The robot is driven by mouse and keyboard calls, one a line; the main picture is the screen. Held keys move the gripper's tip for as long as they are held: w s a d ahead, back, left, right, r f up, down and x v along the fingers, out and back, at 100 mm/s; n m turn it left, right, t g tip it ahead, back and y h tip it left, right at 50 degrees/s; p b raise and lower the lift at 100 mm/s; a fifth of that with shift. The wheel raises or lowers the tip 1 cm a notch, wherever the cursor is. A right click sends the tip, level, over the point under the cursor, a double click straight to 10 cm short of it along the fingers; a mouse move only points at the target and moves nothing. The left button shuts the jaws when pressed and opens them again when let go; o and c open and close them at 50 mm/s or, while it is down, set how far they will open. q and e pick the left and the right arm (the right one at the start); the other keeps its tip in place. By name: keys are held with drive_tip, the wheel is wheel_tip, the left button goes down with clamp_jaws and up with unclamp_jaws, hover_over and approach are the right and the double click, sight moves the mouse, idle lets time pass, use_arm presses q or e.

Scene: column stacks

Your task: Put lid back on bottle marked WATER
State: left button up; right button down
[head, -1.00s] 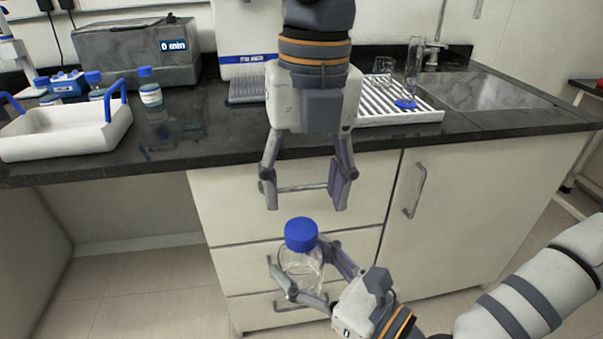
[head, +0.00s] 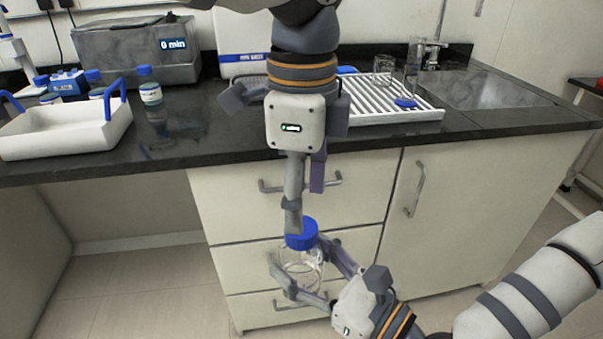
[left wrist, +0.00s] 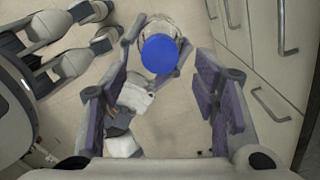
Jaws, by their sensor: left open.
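A clear bottle (head: 302,272) is held upright in front of the drawers, with a blue lid (head: 301,234) on its top. No WATER marking can be read on it. My right gripper (head: 314,270) is shut around the bottle's body from the lower right. My left gripper (head: 304,208) points down above the lid, open and empty, its near finger overlapping the lid's edge in the head view. In the left wrist view, the lid (left wrist: 160,54) shows ahead of the two spread fingers, with the clear bottle (left wrist: 155,25) partly visible behind it.
The dark counter (head: 200,135) carries a white tray with blue handles (head: 65,135), small blue-capped bottles (head: 150,93), a grey device (head: 135,52) and a white drying rack (head: 385,107) beside the sink (head: 480,88). Drawer fronts (head: 235,215) with handles stand close behind the bottle.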

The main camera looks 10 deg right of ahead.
sight(301, 260)
use_arm(q)
wheel_tip(301, 260, down, 5)
drive_tip(key=shift+f, duration=0.15)
